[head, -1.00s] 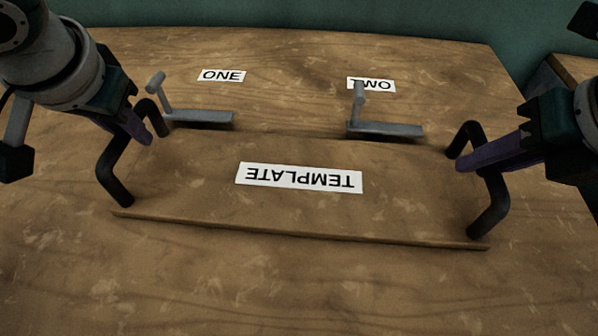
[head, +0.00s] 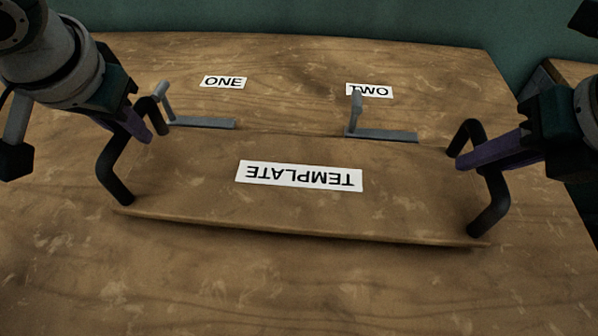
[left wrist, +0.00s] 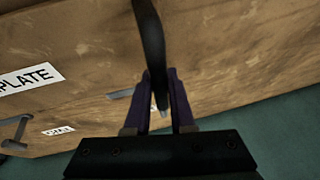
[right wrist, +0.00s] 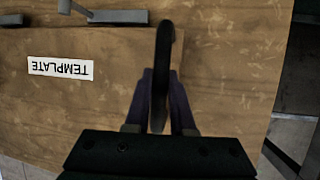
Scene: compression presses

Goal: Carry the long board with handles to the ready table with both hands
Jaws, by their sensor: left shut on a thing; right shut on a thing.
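The long board (head: 300,210) is a brown wooden plank with a white TEMPLATE label (head: 298,176) that reads upside down in the head view. A black handle stands at each end. My left gripper (head: 146,128) is shut on the left handle (head: 113,165), which also shows in the left wrist view (left wrist: 152,40). My right gripper (head: 474,162) is shut on the right handle (head: 490,205), seen too in the right wrist view (right wrist: 162,60). The board hangs a little above the wooden table, with a shadow under its front edge. I cannot tell which table is the ready table.
Two grey presses with lever arms, the left one (head: 200,122) and the right one (head: 382,135), stand just behind the board. Labels ONE (head: 223,82) and TWO (head: 369,90) lie behind them. The table front (head: 280,290) is clear. Another wooden surface (head: 575,68) shows at the far right.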

